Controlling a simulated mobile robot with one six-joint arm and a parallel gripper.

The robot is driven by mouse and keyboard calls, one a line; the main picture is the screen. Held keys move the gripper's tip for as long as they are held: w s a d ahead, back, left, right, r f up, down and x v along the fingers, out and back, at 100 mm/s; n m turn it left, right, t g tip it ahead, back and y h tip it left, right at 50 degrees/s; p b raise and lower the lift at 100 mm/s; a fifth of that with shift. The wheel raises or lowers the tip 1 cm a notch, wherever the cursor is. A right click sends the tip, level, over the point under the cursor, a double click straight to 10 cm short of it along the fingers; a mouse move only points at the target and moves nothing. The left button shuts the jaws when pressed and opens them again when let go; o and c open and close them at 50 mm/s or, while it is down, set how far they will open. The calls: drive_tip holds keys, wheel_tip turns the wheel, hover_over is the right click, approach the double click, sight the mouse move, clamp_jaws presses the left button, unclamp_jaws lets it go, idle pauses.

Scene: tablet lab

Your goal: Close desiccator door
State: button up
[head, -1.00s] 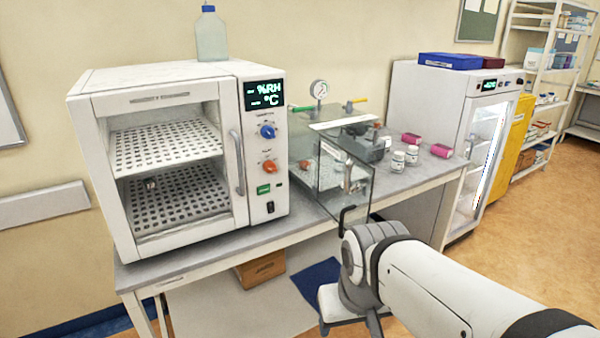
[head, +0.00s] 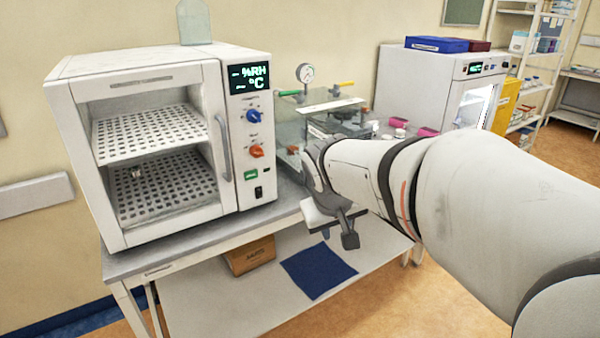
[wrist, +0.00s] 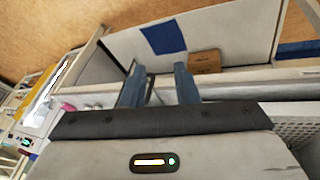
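The desiccator (head: 290,128) is a clear box on the bench with a round gauge (head: 305,73) and green and yellow valve handles on top. Its front right is behind my arm in the head view. Its glass door is hidden there, so I cannot tell its present angle. My gripper (head: 337,222) is low in front of the desiccator, near the bench's front edge. In the wrist view my gripper (wrist: 160,82) has its two fingers apart. A thin dark strip shows by the left finger; I cannot tell if it is the door handle.
A white oven (head: 155,150) with perforated shelves stands left of the desiccator. Pink-capped containers (head: 428,132) and white jars stand behind my arm. A white fridge (head: 425,80) is at the right. A blue mat (head: 318,271) and a cardboard box (head: 250,255) lie on the lower shelf.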

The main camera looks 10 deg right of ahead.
drive_tip(key=w, duration=0.4)
drive_tip(key=w+d+r+t+h, duration=0.1)
drive_tip(key=w, duration=0.4)
drive_tip(key=w+d+n+h, duration=0.1)
drive_tip(key=w, duration=0.3)
drive_tip(key=shift+w+d+r+t, duration=0.15)
drive_tip(key=shift+d+r+t, duration=0.1)
drive_tip(key=shift+r+t, duration=0.1)
clamp_jaws()
drive_tip(key=w+d+f+p, duration=0.2)
drive_tip(key=w+d+f, duration=0.4)
drive_tip(key=d+f, duration=0.1)
drive_tip(key=shift+d+f, duration=0.15)
drive_tip(key=shift+f, duration=0.25)
